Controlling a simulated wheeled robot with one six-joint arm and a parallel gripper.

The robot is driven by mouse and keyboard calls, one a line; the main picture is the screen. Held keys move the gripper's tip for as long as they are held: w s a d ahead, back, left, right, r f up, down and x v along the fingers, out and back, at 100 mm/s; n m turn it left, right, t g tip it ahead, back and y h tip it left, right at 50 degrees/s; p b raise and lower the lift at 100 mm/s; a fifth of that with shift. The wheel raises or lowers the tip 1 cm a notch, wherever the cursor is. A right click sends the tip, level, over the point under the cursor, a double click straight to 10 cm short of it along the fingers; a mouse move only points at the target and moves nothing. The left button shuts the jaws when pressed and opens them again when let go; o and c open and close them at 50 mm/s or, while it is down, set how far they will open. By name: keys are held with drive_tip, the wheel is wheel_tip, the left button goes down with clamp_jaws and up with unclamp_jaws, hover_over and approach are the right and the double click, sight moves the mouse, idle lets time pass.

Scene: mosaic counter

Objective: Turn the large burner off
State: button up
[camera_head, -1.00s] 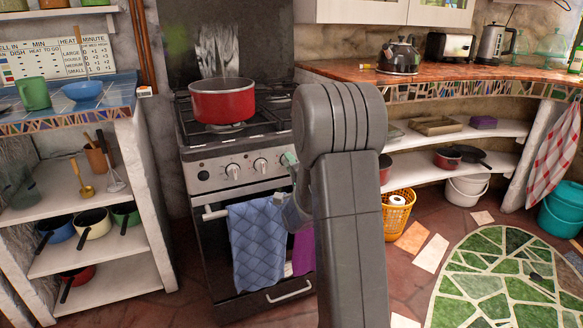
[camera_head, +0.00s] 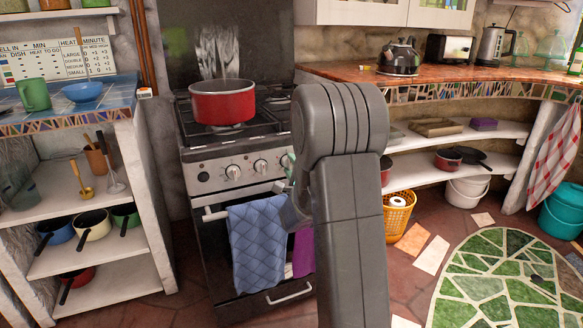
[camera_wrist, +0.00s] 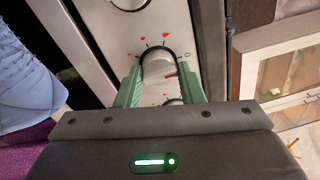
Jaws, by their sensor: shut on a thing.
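The stove (camera_head: 240,180) stands left of centre in the head view, with a row of silver knobs on its front panel. Two knobs, a left one (camera_head: 233,171) and one beside it (camera_head: 260,165), show clear of my gripper. My gripper (camera_head: 289,164) is at the panel's right part, mostly hidden behind my arm. In the wrist view its green fingers (camera_wrist: 161,74) are shut on a knob (camera_wrist: 158,66), one on each side. Red marks and a small circle lie around that knob. The knob's exact setting is hard to read. No flame is visible.
A red pot (camera_head: 222,102) sits on the stove top. A blue towel (camera_head: 257,245) hangs on the oven handle below the knobs, with purple cloth beside it. Shelves (camera_head: 95,265) stand left, and a counter (camera_head: 440,80) runs right.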

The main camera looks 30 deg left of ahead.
drive_tip(key=shift+f, duration=0.1)
drive_tip(key=o, duration=0.9)
drive_tip(key=shift+o, duration=0.2)
drive_tip(key=p+v, duration=0.2)
drive_tip(key=v, duration=1.1)
drive_tip(key=shift+s+d, duration=0.3)
drive_tip(key=shift+a, duration=0.1)
drive_tip(key=b+x, duration=0.2)
drive_tip(key=x, duration=1.1)
drive_tip(key=shift+w+a, duration=0.2)
drive_tip(key=shift+w, duration=0.15)
